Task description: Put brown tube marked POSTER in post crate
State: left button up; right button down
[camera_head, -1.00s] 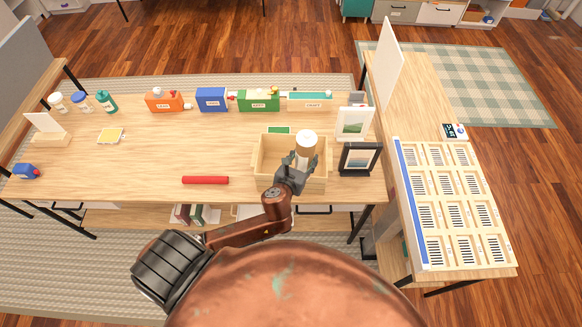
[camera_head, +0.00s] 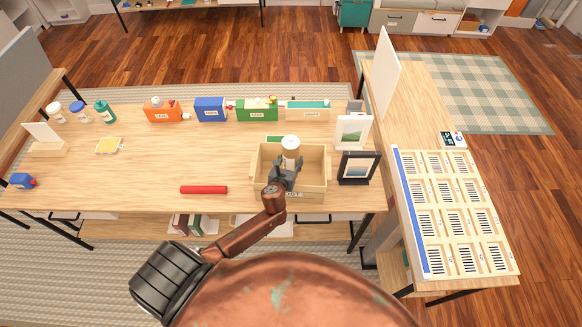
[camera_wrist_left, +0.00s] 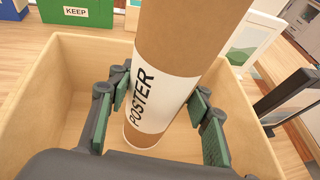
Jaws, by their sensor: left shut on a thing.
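The brown tube (camera_head: 291,157) with a white end and a white POSTER label stands near upright, slightly tilted, inside the walls of the wooden post crate (camera_head: 316,192). In the left wrist view the tube (camera_wrist_left: 188,35) runs down between the fingers, its lower end low in the crate (camera_wrist_left: 245,130). I cannot tell whether that end touches the crate floor. My left gripper (camera_head: 286,172) is shut on the tube over the crate's near side; its fingers (camera_wrist_left: 163,110) show on both sides of the tube. My right gripper is not in view.
A red tube (camera_head: 203,189) lies left of the crate. A white frame (camera_head: 352,132) and a black frame (camera_head: 358,168) stand close on its right. Orange, blue and green boxes (camera_head: 257,110) line the back. The table's middle left is clear.

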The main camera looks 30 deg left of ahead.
aim_at(291, 165)
pick_arm(q)
notch_tip(291, 165, down, 3)
jog(key=shift+f+b, duration=0.2)
jog(key=shift+b, duration=0.3)
jog(key=shift+f, duration=0.15)
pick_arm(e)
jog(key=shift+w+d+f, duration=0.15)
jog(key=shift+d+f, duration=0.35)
pick_arm(q)
jog(key=shift+f, duration=0.1)
jog(key=o, duration=1.2)
jog(key=shift+o, duration=0.2)
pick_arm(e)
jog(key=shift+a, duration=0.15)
